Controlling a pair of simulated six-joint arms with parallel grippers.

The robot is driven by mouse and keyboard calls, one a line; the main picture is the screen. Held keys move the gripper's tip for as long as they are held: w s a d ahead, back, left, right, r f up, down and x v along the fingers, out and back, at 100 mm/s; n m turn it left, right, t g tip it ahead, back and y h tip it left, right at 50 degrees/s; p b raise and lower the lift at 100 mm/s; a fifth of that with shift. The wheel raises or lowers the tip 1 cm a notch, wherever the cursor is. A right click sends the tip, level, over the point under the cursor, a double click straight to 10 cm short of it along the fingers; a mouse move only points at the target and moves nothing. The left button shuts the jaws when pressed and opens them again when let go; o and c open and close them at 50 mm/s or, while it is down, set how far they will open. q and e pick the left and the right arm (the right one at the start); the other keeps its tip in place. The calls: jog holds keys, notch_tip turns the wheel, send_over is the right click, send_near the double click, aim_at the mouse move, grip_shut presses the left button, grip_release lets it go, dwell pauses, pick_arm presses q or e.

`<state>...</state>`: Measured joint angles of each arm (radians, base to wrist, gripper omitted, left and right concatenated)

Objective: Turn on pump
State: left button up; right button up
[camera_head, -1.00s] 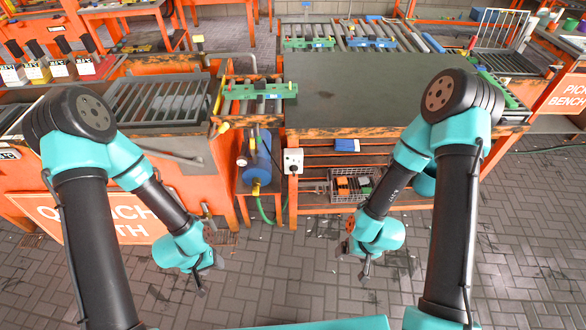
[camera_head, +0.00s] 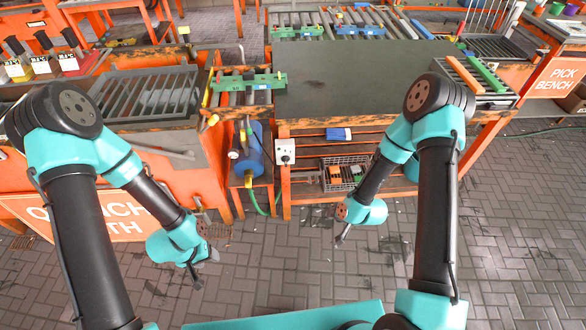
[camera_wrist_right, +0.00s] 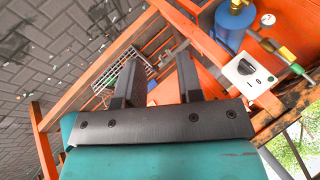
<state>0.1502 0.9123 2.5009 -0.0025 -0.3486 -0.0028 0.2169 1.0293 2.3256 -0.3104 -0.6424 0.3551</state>
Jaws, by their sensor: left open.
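The pump (camera_head: 250,160) is a blue cylinder with a gauge, standing low between the orange benches in the head view. It also shows at the top right of the right wrist view (camera_wrist_right: 231,32). A white switch box (camera_head: 285,151) is on the bench leg just right of it, with a dark switch on its face in the wrist view (camera_wrist_right: 248,72). My right gripper (camera_wrist_right: 157,60) is open and empty, below and right of the box in the head view (camera_head: 341,230), apart from it. My left gripper (camera_head: 204,272) is open and empty above the paved floor.
A dark-topped bench (camera_head: 370,85) stands right of the pump, with a wire basket (camera_head: 340,174) on its lower shelf. A green hose (camera_head: 258,203) hangs by the pump. A grated orange bench (camera_head: 150,92) stands at left. The floor before the benches is clear.

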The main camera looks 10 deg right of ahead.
jog(key=w+t, duration=0.1)
jog(key=w, duration=0.2)
jog(key=w+f+m+t+y, duration=0.1)
jog(key=w, duration=0.2)
jog(key=w+m+t+y, duration=0.1)
jog(key=w+t, duration=0.1)
jog(key=w, duration=0.1)
jog(key=shift+w+a+f, duration=0.15)
jog(key=shift+a+f, duration=0.15)
jog(key=shift+f, duration=0.05)
jog(key=c, duration=0.4)
jog(key=w+m+t+y, duration=0.1)
jog(key=w, duration=0.1)
jog(key=w+t+y, duration=0.1)
jog(key=w, duration=0.1)
jog(key=w+a+m+t+y, duration=0.1)
jog(key=w, duration=0.1)
jog(key=shift+w+r+m+t+y, duration=0.15)
jog(key=shift+r+m+t+y, duration=0.15)
jog(key=shift+y, duration=0.1)
grip_shut()
jog(key=shift+w+r+m+t+y, duration=0.25)
jog(key=shift+w+m+t+y, duration=0.2)
jog(key=shift+y, duration=0.25)
jog(key=shift+a, duration=0.1)
